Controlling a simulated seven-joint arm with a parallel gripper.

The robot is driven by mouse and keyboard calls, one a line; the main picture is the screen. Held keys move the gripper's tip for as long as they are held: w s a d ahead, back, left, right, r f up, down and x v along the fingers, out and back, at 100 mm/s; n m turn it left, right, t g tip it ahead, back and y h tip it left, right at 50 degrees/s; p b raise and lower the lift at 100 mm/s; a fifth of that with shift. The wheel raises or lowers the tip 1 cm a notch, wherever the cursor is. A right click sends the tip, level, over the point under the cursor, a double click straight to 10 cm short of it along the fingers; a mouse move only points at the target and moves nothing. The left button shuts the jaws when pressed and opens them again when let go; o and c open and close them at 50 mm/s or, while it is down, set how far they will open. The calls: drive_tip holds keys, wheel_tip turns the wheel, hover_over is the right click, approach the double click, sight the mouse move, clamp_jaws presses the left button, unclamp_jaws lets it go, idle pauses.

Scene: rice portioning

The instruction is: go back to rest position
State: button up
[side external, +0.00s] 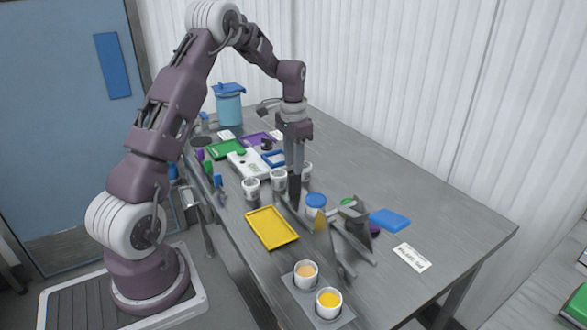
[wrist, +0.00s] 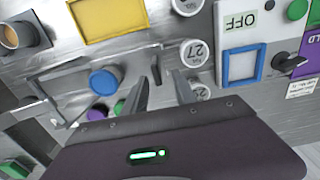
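My gripper (side external: 295,190) points down over the middle of the table, among white cups and a blue-lidded jar (side external: 316,203). In the wrist view, its two fingers (wrist: 163,92) stand apart with a visible gap and nothing between them. The gripper looks open and empty. A white cup marked 27 (wrist: 194,52) lies just beyond the fingertips in that view. Whether a finger touches any cup is unclear. No marker of a rest position shows.
A yellow tray (side external: 248,213) lies at the table's near side. A holder (side external: 305,306) carries two filled cups in front. The table's right back is clear.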

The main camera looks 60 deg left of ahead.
drive_tip(key=s+d+r+t, duration=0.1)
drive_tip(key=s+d+r, duration=0.2)
drive_tip(key=d+r, duration=0.45)
drive_tip(key=s+d+r+t, duration=0.1)
drive_tip(key=s+d+r, duration=0.3)
drive_tip(key=d+r, duration=0.35)
drive_tip(key=s+d+r+t, duration=0.1)
drive_tip(key=s+d, duration=0.4)
drive_tip(key=s, duration=0.4)
drive_tip(key=s+d+r+t, duration=0.1)
drive_tip(key=s+d, duration=0.4)
drive_tip(key=s, duration=0.5)
drive_tip(key=shift+d+t, duration=0.4)
drive_tip(key=shift+t, duration=0.4)
